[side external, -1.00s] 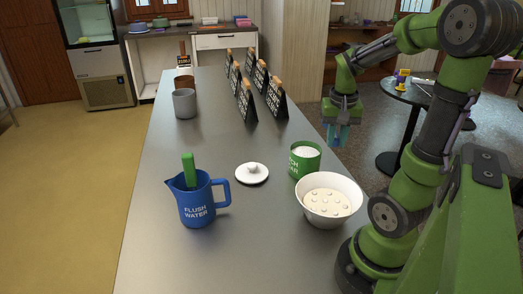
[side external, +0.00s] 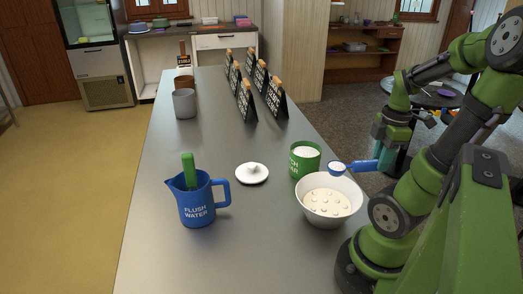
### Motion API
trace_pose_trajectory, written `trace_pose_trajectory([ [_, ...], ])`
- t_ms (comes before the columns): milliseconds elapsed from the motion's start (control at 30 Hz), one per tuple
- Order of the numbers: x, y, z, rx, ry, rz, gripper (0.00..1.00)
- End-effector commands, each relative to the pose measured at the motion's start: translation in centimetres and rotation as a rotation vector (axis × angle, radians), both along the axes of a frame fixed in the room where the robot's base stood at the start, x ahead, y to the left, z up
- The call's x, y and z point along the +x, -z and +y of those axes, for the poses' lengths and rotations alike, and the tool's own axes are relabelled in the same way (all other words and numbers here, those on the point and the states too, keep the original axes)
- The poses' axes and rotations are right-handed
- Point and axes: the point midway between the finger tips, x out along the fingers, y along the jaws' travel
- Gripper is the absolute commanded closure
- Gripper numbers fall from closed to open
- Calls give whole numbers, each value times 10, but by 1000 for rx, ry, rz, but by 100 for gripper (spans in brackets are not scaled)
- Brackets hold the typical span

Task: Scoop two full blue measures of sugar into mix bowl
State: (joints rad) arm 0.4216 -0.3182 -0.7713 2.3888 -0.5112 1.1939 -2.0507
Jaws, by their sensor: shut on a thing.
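My gripper (side external: 384,158) is shut on the handle of a blue measure (side external: 362,166) at the right of the counter. The measure's cup (side external: 337,169) is over the far right rim area of the white mix bowl (side external: 315,214), next to the green canister. Something whitish shows in the cup, but I cannot tell how full it is. The green canister (side external: 304,162) is open and holds white sugar (side external: 305,153). The bowl holds a pale content with several small round lumps on top. My gripper's fingers are partly hard to make out against the arm.
A white lid (side external: 252,173) with a knob lies left of the canister. A blue "FLUSH WATER" jug (side external: 198,204) with a green handle sticking out stands further left. Several black signs (side external: 248,101) and a grey cup (side external: 184,103) stand farther back. The counter's near middle is clear.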

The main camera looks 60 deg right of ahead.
Motion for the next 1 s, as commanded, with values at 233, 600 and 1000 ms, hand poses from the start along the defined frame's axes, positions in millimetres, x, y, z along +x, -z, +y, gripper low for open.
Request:
trace_pose_trajectory([
  [233,1,-3,1,-16,-131,9,100],
  [600,8,-38,8,-202,-134,214,100],
  [1000,33,-78,32,-489,-132,541,100],
])
